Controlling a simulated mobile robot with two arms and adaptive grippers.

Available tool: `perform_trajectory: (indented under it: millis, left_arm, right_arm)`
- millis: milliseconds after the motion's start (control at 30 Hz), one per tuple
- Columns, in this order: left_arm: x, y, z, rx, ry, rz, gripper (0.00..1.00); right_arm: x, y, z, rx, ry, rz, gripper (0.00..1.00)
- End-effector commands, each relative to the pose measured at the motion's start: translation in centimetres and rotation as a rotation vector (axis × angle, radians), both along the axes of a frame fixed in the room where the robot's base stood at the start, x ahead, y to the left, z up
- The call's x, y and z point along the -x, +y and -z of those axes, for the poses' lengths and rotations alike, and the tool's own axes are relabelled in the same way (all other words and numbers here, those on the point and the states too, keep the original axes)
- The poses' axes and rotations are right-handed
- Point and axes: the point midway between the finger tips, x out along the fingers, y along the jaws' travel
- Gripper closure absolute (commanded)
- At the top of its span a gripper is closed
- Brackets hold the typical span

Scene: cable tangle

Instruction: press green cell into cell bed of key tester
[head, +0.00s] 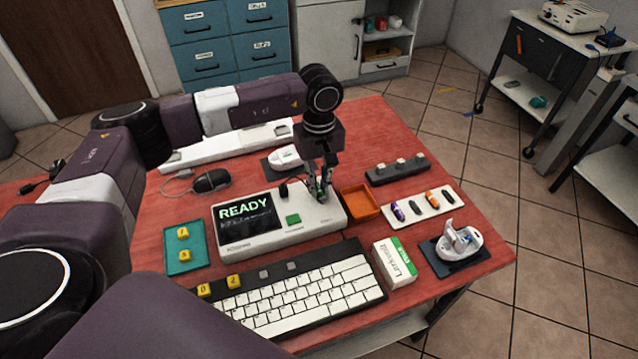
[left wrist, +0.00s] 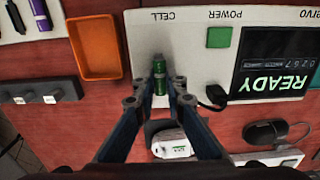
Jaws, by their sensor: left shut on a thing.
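The key tester (head: 262,238) is a pale box on the red table. Its screen reads READY and it has a green power button (head: 293,219); it also shows in the left wrist view (left wrist: 190,45). My left gripper (head: 319,190) points down over the tester's right end. In the left wrist view its fingers (left wrist: 160,92) are shut on the green cell (left wrist: 159,68), a small green cylinder with a dark end. The cell lies over the part marked CELL. The bed is hidden under it, and I cannot tell whether the cell is seated. My right gripper is not in view.
An orange tray (head: 359,202) stands close right of the tester. Beyond it, a white tray (head: 424,213) holds several cells. A keyboard (head: 310,300) lies in front, a small box (head: 395,263) beside it. A mouse (head: 211,181) and a white device (head: 285,157) lie behind.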

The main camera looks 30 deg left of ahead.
Motion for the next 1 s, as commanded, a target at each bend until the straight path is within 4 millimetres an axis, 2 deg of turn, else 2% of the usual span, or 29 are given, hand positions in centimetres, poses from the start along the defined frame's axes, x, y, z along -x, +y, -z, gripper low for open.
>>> perform_trajectory:
  millis: [1000]
  left_arm:
    - [-0.01,0.02,0.5,0.0,0.0,0.0,1.0]
  right_arm:
    - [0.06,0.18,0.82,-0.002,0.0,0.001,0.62]
